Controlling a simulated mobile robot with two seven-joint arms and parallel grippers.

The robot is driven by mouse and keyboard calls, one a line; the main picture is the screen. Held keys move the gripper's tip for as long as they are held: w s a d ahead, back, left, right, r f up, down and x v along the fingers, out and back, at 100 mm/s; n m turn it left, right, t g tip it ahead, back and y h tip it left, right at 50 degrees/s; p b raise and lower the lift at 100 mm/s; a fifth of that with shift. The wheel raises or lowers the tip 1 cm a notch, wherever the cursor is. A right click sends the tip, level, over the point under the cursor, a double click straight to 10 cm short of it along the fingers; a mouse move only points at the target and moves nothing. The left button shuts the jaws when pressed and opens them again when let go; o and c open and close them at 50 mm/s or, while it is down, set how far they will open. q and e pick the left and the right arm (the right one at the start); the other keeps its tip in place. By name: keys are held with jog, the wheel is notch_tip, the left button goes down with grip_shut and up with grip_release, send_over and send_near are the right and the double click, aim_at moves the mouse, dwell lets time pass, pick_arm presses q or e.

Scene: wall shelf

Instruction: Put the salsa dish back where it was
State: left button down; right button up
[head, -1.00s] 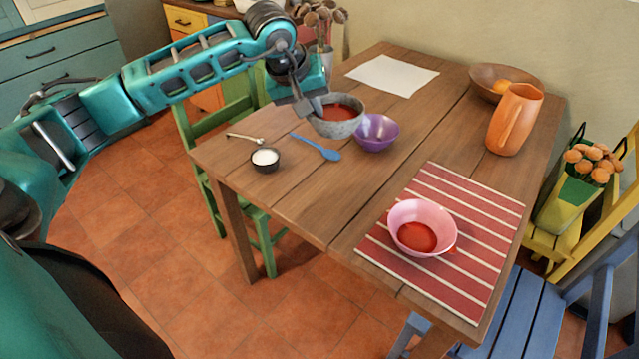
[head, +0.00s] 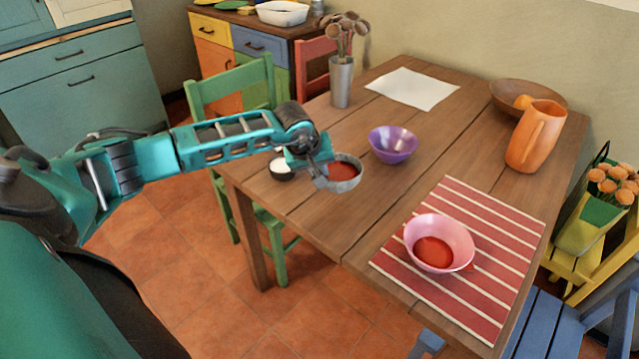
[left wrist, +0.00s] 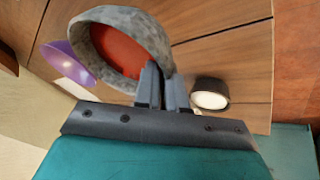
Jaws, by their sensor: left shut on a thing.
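A grey stone-like dish (head: 345,174) with red salsa in it is near the table's left edge in the head view. My left gripper (head: 322,177) is shut on its rim at the left side. In the left wrist view the fingers (left wrist: 162,84) pinch the rim of the grey dish (left wrist: 165,50), whose red filling shows. I cannot tell whether the dish touches the table. A pink bowl (head: 463,232) with red contents sits on the red striped mat (head: 490,290). My right gripper is not in view.
A small black bowl (head: 281,174) of white stuff is just left of the grey dish. A purple bowl (head: 393,146) stands behind it. A white sheet (head: 412,88), orange jug (head: 536,138), wooden bowl (head: 510,95) and metal vase (head: 342,84) stand farther back. The table's middle is bare.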

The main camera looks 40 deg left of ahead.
pick_arm(q)
jog(key=shift+w+f, duration=0.1)
jog(key=shift+f, duration=2.1)
jog(key=shift+f, duration=0.15)
jog(key=c, duration=1.2)
grip_release()
